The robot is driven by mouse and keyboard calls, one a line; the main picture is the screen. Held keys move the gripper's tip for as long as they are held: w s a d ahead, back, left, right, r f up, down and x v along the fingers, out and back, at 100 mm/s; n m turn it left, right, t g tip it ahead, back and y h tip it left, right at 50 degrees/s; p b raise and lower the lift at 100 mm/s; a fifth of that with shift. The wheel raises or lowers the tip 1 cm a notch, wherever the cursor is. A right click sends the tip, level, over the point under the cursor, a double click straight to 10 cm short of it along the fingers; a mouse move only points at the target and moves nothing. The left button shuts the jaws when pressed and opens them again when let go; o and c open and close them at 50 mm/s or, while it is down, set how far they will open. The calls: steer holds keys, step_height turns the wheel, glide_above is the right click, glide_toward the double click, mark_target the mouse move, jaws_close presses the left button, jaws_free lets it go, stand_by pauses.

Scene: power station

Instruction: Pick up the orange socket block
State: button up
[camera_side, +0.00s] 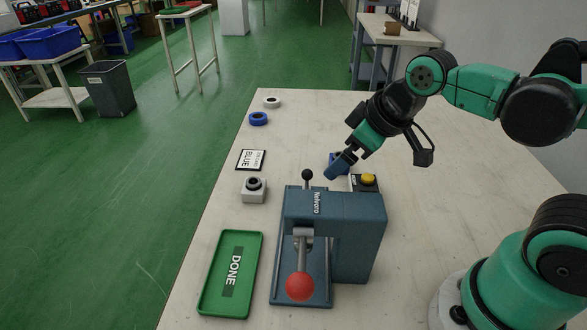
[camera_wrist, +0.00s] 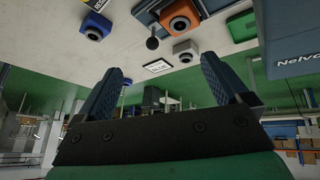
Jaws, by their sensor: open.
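The orange socket block (camera_wrist: 180,17) shows near the top of the wrist view, with a dark round socket in its face. It appears to be at the blue-grey base of the press; the exact contact is unclear. I cannot see it in the side view, where the press (camera_side: 335,225) stands in front. My gripper (camera_side: 334,171) is open and points down and left just behind the press, beside the yellow button. Its two fingers also show apart in the wrist view (camera_wrist: 162,75), with no block between them.
A white socket block (camera_side: 254,191) and a BLUE card (camera_side: 251,159) lie left of the press. A blue socket block (camera_wrist: 95,27) is partly hidden in the side view. The black-knobbed lever (camera_side: 307,175), yellow button (camera_side: 368,179) and green DONE tray (camera_side: 231,274) are close by.

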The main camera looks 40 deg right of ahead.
steer(key=w+a+f+n+g, duration=0.1)
steer(key=n+g, duration=0.1)
steer(key=n, duration=0.5)
steer(key=w+a+f+n+g, duration=0.1)
steer(key=w+f+n+g, duration=0.1)
steer(key=n, duration=0.5)
steer(key=w+a+f+n+g, duration=0.1)
steer(key=w+f+n, duration=0.1)
steer(key=n, duration=0.5)
steer(key=shift+w+n+g, duration=0.15)
steer(key=shift+n+g, duration=0.15)
steer(key=shift+g, duration=0.1)
steer(key=shift+w+f+n, duration=0.15)
steer(key=shift+f+n, duration=0.3)
steer(key=shift+n, duration=0.55)
steer(key=shift+f, duration=2.7)
steer(key=c, duration=1.4)
steer(key=shift+r, duration=0.1)
